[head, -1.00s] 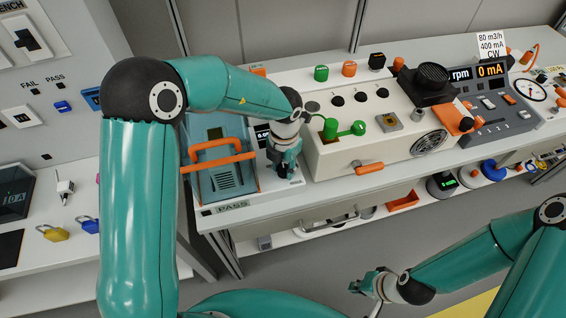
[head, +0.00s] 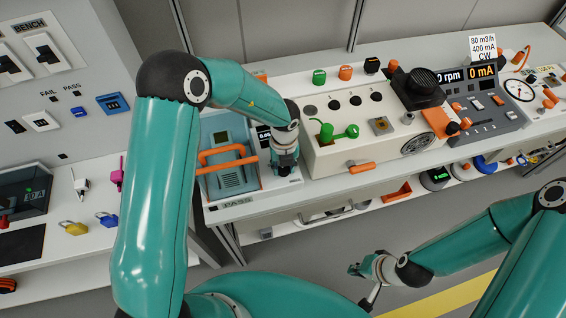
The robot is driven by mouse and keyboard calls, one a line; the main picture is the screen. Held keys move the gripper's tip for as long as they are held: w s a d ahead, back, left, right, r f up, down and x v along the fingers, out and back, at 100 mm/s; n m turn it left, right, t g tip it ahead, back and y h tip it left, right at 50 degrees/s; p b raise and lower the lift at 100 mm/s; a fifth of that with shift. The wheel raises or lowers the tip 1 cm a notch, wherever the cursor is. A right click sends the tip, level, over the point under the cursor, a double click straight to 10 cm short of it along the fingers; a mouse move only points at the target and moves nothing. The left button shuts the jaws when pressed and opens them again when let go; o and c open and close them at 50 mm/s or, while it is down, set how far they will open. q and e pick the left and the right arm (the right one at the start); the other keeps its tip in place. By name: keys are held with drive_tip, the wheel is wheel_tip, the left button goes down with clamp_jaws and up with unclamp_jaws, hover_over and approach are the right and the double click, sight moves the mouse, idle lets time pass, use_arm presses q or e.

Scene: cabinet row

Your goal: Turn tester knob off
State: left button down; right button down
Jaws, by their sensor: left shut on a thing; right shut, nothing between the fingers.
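The tester stands at the left end of the bench: a white housing (head: 263,182) with a small dark display (head: 263,136), only partly visible behind my arm. My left gripper (head: 285,168) points down at the right part of the tester front, beside the blue-grey unit. It is shut on the tester knob, which the fingers and wrist hide, so its setting cannot be read. My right gripper (head: 357,271) is shut and empty, low in front of the bench and apart from everything.
A blue-grey unit with an orange handle (head: 226,155) sits close left of my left gripper. A cream box with a green lever (head: 340,132) stands close right. A fan rig (head: 420,85) is further right. Padlocks (head: 74,228) lie on the left counter.

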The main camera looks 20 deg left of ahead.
use_arm(q)
drive_tip(key=shift+n, duration=0.6)
drive_tip(key=shift+s, duration=0.1)
drive_tip(key=c, duration=0.8)
unclamp_jaws()
drive_tip(key=shift+r, duration=0.1)
wheel_tip(320, 180, up, 12)
drive_tip(key=shift+f, duration=0.15)
